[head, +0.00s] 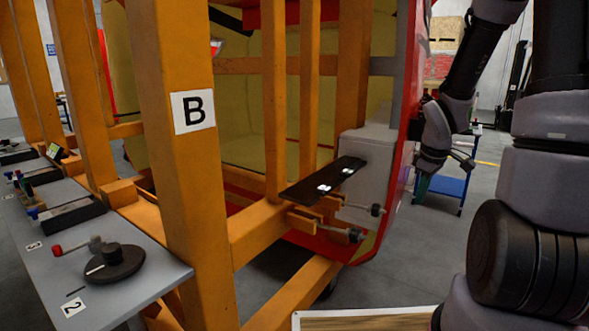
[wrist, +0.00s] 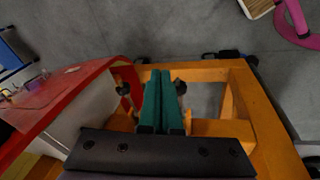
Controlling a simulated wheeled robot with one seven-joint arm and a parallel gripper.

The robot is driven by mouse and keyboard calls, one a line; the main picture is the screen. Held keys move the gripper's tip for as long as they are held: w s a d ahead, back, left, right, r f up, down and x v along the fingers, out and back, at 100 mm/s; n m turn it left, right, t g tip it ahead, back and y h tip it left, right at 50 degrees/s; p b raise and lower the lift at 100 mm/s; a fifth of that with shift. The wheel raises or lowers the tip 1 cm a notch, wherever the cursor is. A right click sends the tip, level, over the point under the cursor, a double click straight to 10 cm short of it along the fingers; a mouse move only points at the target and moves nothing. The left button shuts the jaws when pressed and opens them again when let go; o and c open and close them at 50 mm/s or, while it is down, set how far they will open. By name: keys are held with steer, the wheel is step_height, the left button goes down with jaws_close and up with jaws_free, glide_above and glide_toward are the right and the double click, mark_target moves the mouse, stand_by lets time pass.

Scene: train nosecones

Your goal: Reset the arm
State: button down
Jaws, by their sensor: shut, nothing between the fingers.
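In the wrist view the two teal fingers (wrist: 161,76) lie side by side, shut and empty. My arm comes down from the upper right of the head view with bent joints.
An orange frame (head: 184,160) with a "B" label stands around the nosecone. A black plate (head: 322,182) and dark knobs (head: 377,210) stick out from it. A grey bench (head: 110,262) with a red-handled crank is left. A blue cart (head: 447,187) stands behind; grey floor is open at right.

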steer(key=s+a+r+m+t, duration=0.1)
steer(key=s+a+r+m, duration=0.2)
steer(key=r, duration=0.5)
steer(key=s+a+r+m+t+y, duration=0.1)
steer(key=s+a+r+m, duration=0.2)
steer(key=s+r+m, duration=0.2)
steer(key=s+a+r+m+t+y, duration=0.1)
steer(key=s+a+r+m+t, duration=0.1)
steer(key=s+a+r+m, duration=0.2)
steer(key=s+r, duration=0.3)
steer(key=r, duration=0.5)
steer(key=shift+s+r, duration=0.15)
steer(key=shift+s, duration=0.1)
